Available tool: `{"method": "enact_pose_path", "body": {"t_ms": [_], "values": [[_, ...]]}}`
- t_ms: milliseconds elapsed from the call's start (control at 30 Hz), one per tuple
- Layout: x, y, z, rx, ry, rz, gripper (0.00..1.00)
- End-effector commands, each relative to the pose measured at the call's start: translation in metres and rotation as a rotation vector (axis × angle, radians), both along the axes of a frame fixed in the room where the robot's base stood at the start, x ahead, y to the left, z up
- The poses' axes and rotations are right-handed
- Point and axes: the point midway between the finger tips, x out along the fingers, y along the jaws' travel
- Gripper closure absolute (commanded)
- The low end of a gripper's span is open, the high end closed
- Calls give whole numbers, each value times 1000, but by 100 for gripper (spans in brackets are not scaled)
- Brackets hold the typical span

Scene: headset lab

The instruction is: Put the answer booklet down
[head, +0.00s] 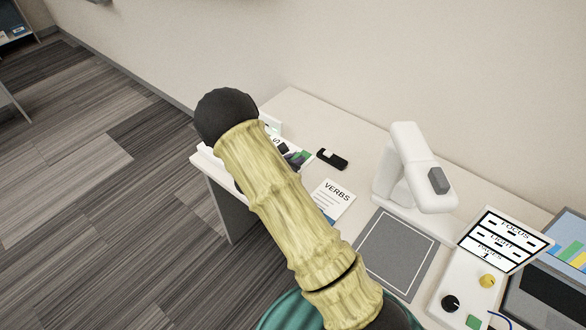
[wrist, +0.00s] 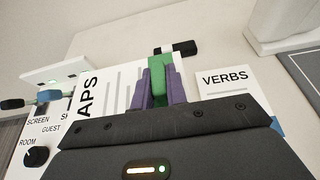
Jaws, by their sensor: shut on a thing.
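My gripper (wrist: 160,88) has purple fingers shut on a green piece (wrist: 158,70), which looks like the tab of a white booklet (wrist: 112,68) with the visible letters "APS". That booklet lies behind and left of the fingers in the wrist view, partly hidden by my gripper. In the head view my gripper (head: 295,160) is at the far left end of the desk, mostly hidden by my arm. I cannot tell whether the booklet touches the desk. A second white booklet reading "VERBS" (head: 336,192) lies on the desk to the right, also in the wrist view (wrist: 224,79).
A black and white object (head: 332,159) lies just beyond my gripper. A grey mat (head: 397,255), a white stand device (head: 402,170), a "FOCUS" sign (head: 505,240) and a knobbed panel (head: 466,290) are to the right. A white switch panel (wrist: 42,140) is at left in the wrist view.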

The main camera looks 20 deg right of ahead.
Motion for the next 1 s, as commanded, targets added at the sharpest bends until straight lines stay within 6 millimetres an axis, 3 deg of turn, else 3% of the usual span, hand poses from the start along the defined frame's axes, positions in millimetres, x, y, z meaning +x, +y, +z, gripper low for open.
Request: {"method": "enact_pose_path", "body": {"t_ms": [33, 200, 733, 1000], "values": [[0, 0, -12, 0, 0, 0, 100], [0, 2, -32, 0, 0, 3, 100], [0, 3, -36, 0, -1, 4, 100], [0, 4, -56, 1, 1, 8, 100]]}}
